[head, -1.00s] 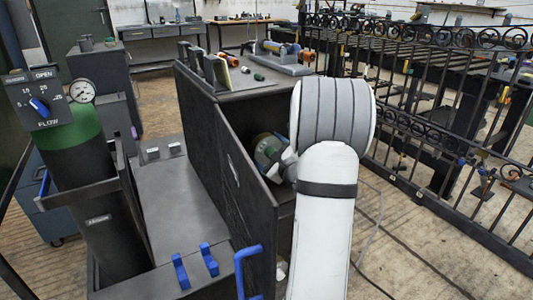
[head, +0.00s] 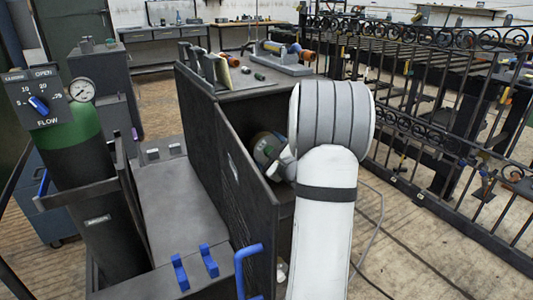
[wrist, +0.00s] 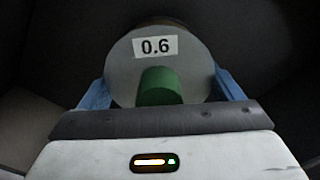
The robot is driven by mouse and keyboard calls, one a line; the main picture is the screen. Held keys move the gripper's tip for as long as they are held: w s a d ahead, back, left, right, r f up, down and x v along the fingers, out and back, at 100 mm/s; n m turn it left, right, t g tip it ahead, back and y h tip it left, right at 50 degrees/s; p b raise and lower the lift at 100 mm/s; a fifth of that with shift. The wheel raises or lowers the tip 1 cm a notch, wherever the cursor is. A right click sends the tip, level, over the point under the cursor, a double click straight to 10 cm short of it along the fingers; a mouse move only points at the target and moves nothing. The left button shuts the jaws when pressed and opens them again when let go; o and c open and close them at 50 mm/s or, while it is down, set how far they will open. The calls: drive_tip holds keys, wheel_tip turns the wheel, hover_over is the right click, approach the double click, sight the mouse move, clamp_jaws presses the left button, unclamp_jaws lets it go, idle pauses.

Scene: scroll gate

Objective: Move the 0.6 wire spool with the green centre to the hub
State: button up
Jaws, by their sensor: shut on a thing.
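The 0.6 wire spool (wrist: 185,68) shows in the wrist view as a grey disc with a white "0.6" label and a green centre that faces the camera. My gripper (wrist: 160,84) has its blue fingers on both sides of the spool and is shut on it. In the head view my arm reaches into the open dark cabinet of the machine. A rounded green and grey thing (head: 266,148) shows there beside my wrist; I cannot tell if it is the spool. The fingers are hidden in the head view. I cannot make out the hub.
The cabinet's dark side panel (head: 228,150) stands close left of my arm. Tools and small parts lie on the cabinet top (head: 240,80). A green gas cylinder (head: 75,135) stands at the left. An iron gate (head: 440,130) stands at the right, with bare floor before it.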

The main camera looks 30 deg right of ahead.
drive_tip(key=shift+w+r, duration=0.15)
drive_tip(key=shift+w, duration=0.25)
drive_tip(key=shift+w+b, duration=0.25)
drive_tip(key=shift+b, duration=1.05)
idle(0.9)
drive_tip(key=shift+w, duration=0.25)
idle(0.6)
drive_tip(key=o, duration=1.1)
drive_tip(key=shift+o, duration=0.4)
